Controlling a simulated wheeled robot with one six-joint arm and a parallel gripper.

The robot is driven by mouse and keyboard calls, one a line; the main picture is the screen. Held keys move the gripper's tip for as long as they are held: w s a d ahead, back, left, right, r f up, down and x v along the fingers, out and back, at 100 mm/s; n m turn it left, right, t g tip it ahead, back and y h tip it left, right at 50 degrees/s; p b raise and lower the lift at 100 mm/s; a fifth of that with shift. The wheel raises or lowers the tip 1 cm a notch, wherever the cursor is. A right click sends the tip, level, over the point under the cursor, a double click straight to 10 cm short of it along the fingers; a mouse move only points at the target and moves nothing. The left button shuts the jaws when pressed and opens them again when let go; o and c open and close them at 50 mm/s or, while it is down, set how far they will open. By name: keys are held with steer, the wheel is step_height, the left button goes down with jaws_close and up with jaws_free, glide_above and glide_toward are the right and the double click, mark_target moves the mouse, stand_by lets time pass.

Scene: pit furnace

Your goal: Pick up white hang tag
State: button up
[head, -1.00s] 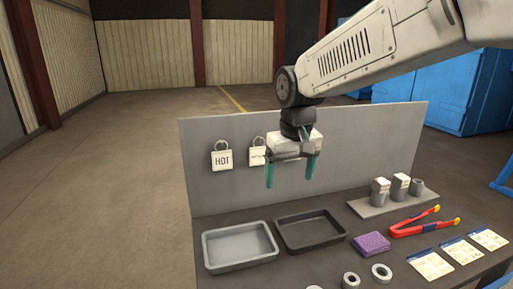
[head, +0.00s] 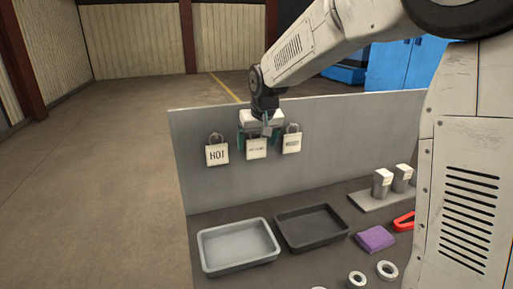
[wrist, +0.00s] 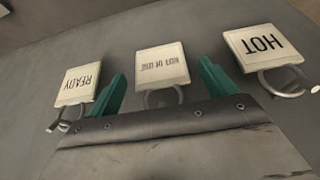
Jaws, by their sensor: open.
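Three white hang tags hang by metal rings on the upright grey panel (head: 330,150). They are the HOT tag (head: 217,154) at left, the NOT IN USE tag (head: 257,150) in the middle and the READY tag (head: 291,145) at right. The wrist view shows them upside down: READY (wrist: 77,87) left, NOT IN USE (wrist: 162,66) middle, HOT (wrist: 261,47) right. My gripper (head: 260,138) is open and empty at the panel, over the middle tag. In the wrist view its teal fingers (wrist: 163,72) lie either side of that tag. I cannot tell whether they touch it.
Below the panel are a light grey tray (head: 238,268) and a dark tray (head: 312,249), both empty. A purple cloth (head: 375,238), a ring (head: 387,270), red tongs (head: 404,220) and white-topped grey blocks (head: 382,183) lie to the right. Open floor is at left.

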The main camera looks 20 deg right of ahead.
steer(key=shift+f, duration=0.3)
steer(key=c, duration=1)
steer(key=shift+c, duration=0.2)
steer(key=shift+r, duration=0.15)
steer(key=s+r, duration=0.1)
steer(key=s, duration=1.7)
steer(key=shift+r, duration=0.15)
